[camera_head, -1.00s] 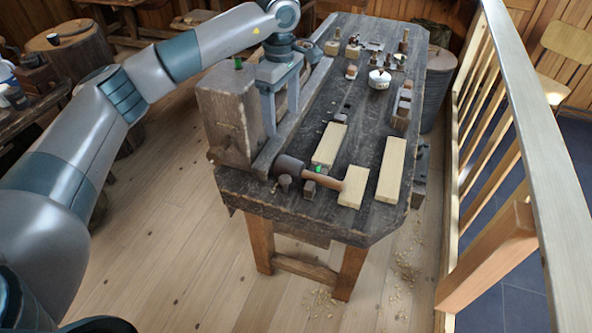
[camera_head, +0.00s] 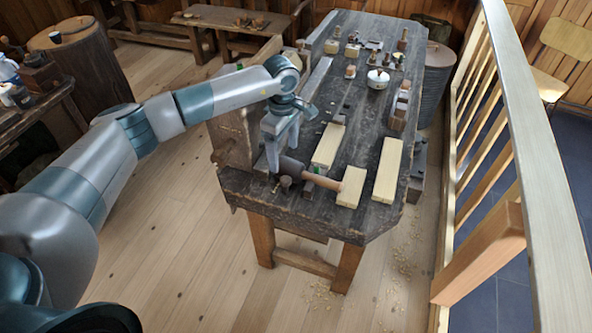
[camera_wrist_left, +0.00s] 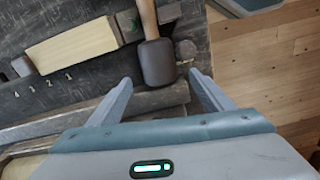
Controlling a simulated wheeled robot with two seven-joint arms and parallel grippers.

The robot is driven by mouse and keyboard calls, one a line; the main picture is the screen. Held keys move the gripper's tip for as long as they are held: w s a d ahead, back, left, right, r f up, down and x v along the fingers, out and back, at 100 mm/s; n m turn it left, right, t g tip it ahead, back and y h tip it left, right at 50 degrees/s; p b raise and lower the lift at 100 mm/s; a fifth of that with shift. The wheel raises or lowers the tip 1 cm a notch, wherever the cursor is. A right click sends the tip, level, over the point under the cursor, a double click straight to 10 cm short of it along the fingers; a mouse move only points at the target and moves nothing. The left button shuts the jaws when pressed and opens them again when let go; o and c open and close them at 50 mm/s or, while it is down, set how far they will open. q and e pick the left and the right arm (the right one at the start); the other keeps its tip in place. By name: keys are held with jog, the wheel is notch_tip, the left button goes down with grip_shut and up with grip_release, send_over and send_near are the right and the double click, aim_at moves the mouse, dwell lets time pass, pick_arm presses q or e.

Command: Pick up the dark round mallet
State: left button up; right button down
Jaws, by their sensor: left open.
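The dark round mallet lies on the workbench (camera_head: 345,215) near its front left corner. Its dark head (camera_head: 291,167) is partly behind my left gripper, and its brown wooden handle (camera_head: 324,182) points right. My left gripper (camera_head: 284,160) is open, its fingers pointing down at the head. In the left wrist view, the mallet head (camera_wrist_left: 158,64) shows between the two spread fingers of my left gripper (camera_wrist_left: 161,82), with space on both sides. I cannot tell how far above the head the fingertips are. My right gripper is not in view.
Pale wood blocks (camera_head: 387,170) (camera_head: 351,187) (camera_head: 328,146) lie to the right of and behind the mallet. A small dark knob (camera_head: 286,182) stands in front of the head. A white lidded pot (camera_head: 378,79) stands farther back. A wooden railing (camera_head: 540,150) runs along the right.

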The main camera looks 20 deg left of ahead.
aim_at(283, 160)
pick_arm(q)
jog(key=shift+a+f+p, duration=0.1)
jog(key=shift+f+p, duration=0.45)
jog(key=shift+p, duration=0.2)
notch_tip(283, 160, down, 3)
jog(key=shift+a+r+p, duration=0.1)
jog(key=shift+a+p, duration=0.05)
jog(key=shift+p, duration=0.75)
jog(key=shift+f, duration=0.65)
jog(key=c, duration=1.3)
